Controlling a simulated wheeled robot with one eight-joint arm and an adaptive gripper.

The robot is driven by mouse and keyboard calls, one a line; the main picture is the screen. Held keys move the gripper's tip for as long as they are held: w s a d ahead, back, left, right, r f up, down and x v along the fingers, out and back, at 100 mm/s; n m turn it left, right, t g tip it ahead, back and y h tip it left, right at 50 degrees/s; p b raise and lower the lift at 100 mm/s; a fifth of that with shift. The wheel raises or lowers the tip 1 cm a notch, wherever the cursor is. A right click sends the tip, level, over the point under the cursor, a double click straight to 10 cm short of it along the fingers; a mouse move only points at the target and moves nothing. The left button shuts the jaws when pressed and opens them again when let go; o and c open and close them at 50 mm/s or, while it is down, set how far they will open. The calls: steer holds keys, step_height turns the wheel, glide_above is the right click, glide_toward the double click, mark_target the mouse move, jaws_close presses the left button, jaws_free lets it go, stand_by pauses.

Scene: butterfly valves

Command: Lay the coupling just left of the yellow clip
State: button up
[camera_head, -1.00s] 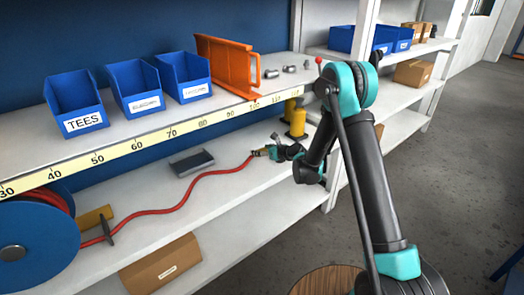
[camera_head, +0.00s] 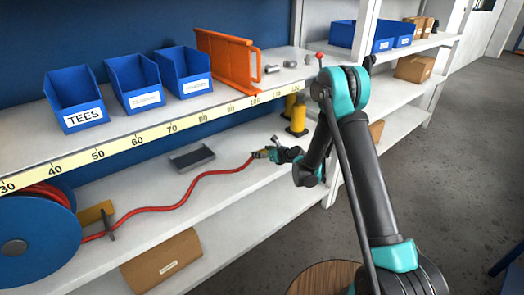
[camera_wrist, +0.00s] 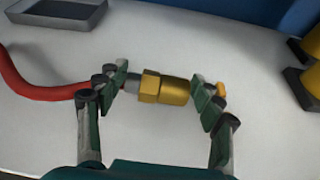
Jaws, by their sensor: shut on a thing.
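The coupling (camera_wrist: 165,88) is a brass hex fitting on the end of a red hose (camera_head: 190,192), low over the lower shelf. My gripper (camera_head: 272,153) is shut on the coupling (camera_head: 260,154); in the wrist view my gripper (camera_wrist: 160,90) has a finger at each side of it. I cannot tell whether the coupling touches the shelf. A small orange-yellow piece (camera_wrist: 221,88) shows behind the right finger; I cannot tell whether it is the yellow clip. Yellow upright pieces with dark bases (camera_head: 298,118) stand to the right, also at the wrist view's right edge (camera_wrist: 312,45).
A blue hose reel (camera_head: 35,240) and a yellow plate (camera_head: 96,214) are at the left. A grey tray (camera_head: 192,158) lies behind the hose. The upper shelf, edged with a yellow scale (camera_head: 130,145), overhangs. Bare shelf lies in front of the coupling.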

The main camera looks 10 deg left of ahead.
steer(key=shift+f, duration=1.1)
steer(key=o, duration=1.3)
steer(key=shift+c, duration=0.2)
